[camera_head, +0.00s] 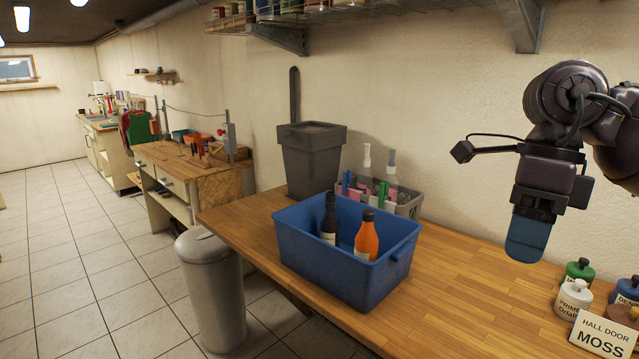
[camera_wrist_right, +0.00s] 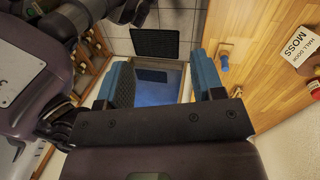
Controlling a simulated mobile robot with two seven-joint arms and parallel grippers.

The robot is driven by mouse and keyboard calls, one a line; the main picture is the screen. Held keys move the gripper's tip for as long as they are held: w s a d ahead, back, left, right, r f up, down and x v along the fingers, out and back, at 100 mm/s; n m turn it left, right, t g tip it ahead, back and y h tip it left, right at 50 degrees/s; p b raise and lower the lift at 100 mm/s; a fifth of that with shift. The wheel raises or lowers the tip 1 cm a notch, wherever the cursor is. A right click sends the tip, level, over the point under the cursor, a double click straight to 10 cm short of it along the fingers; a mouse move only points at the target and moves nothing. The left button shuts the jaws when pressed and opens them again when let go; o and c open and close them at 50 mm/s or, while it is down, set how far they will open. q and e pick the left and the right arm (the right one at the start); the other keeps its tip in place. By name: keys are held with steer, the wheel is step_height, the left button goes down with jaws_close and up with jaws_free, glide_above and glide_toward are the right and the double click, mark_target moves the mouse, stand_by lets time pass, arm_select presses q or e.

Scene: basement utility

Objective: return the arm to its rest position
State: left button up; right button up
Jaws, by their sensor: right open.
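My right arm comes in from the right in the head view, with its dark gripper (camera_head: 525,240) hanging over the right part of the wooden worktop (camera_head: 455,285). The blue fingertips point down, apart from the worktop and the things on it. In the right wrist view the blue-tipped fingers (camera_wrist_right: 165,80) stand apart. Nothing is visibly held between them; a blurred blue area shows behind the gap. My left gripper is not in view.
A blue bin (camera_head: 330,278) holds a dark bottle (camera_head: 329,220) and an orange bottle (camera_head: 367,240). Several small bottles and a "HALL DOOR MOSS" card (camera_head: 602,337) stand at the right. A wire shelf (camera_head: 400,8) with brackets hangs above.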

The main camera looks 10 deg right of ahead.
steer(key=a+f+m+g+y+b, duration=0.2)
steer(key=a+f+g+y+b, duration=0.1)
steer(key=a+f+y, duration=0.95)
steer(key=w+f+m+t+y+b, duration=0.2)
steer(key=w+f+m+t+y, duration=0.4)
steer(key=m+t, duration=0.6)
steer(key=s+d+f+m+t+h+b, duration=0.1)
steer(key=d+f+m+t+h, duration=0.3)
steer(key=f+m, duration=0.3)
steer(key=d+f+m+t+h+b, duration=0.1)
steer(key=f+m+t+h, duration=0.2)
steer(key=f+m+h, duration=0.35)
steer(key=s+d+f+m+t+h, duration=0.1)
steer(key=d+f+m+t+h, duration=0.25)
steer(key=f+m, duration=0.45)
steer(key=s+d+f+m+g+h+b, duration=0.1)
steer(key=s+f+m+g+h, duration=0.2)
steer(key=s+f, duration=0.4)
steer(key=s+d+f+m+g+h+b, duration=0.1)
steer(key=s+f+m+g+h, duration=0.2)
steer(key=f, duration=0.9)
steer(key=s+m, duration=0.2)
steer(key=s, duration=0.1)
steer(key=shift+s+d+f+h, duration=0.15)
steer(key=shift+s+d+h, duration=0.1)
steer(key=shift+s+h, duration=0.15)
steer(key=shift+m+g, duration=0.25)
